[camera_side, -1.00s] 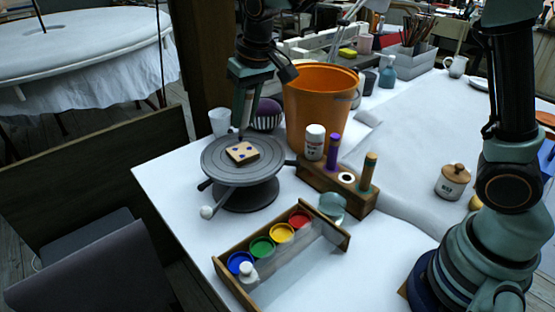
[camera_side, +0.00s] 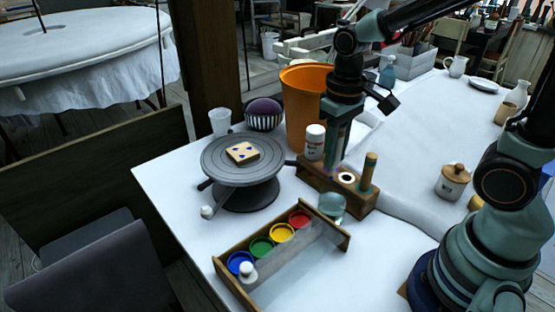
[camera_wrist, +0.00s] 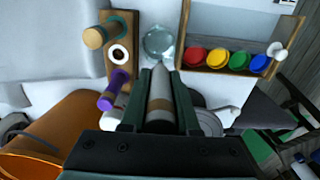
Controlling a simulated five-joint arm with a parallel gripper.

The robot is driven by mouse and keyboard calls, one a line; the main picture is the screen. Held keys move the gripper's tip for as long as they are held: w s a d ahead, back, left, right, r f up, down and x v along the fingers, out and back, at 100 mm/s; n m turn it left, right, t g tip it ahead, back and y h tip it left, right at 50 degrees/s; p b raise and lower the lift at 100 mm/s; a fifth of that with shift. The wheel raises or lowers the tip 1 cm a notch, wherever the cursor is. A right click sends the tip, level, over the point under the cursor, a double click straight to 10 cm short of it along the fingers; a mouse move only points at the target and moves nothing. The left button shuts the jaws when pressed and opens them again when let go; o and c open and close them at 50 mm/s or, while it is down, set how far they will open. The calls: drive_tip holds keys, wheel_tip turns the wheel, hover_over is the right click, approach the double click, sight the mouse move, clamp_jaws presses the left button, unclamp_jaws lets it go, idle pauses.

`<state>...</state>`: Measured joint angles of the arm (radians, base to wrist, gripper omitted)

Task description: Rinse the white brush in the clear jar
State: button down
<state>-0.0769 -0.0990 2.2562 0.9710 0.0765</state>
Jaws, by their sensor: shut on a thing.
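My gripper (camera_side: 336,150) is above the wooden brush holder (camera_side: 359,195), behind the clear jar (camera_side: 332,206). In the wrist view my gripper (camera_wrist: 160,85) is shut on the white brush (camera_wrist: 160,100), a pale pointed shape between the fingers. The brush is mostly hidden by the fingers in the side view. The clear jar (camera_wrist: 159,42) lies just beyond the brush tip in the wrist view, apart from it. A white-ringed slot (camera_side: 346,178) in the holder is empty.
The paint tray (camera_side: 297,268) is in front, the turntable (camera_side: 215,165) with a spotted tile (camera_side: 242,153) at left, the orange bucket (camera_side: 297,110) behind.

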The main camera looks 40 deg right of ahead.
drive_tip(key=shift+s+d+f, duration=0.15)
drive_tip(key=shift+s+d, duration=0.05)
drive_tip(key=shift+s, duration=0.2)
drive_tip(key=shift+s+f, duration=0.15)
drive_tip(key=shift+f, duration=0.15)
wheel_tip(320, 180, down, 7)
idle(0.4)
drive_tip(key=shift+s, duration=0.15)
idle(0.3)
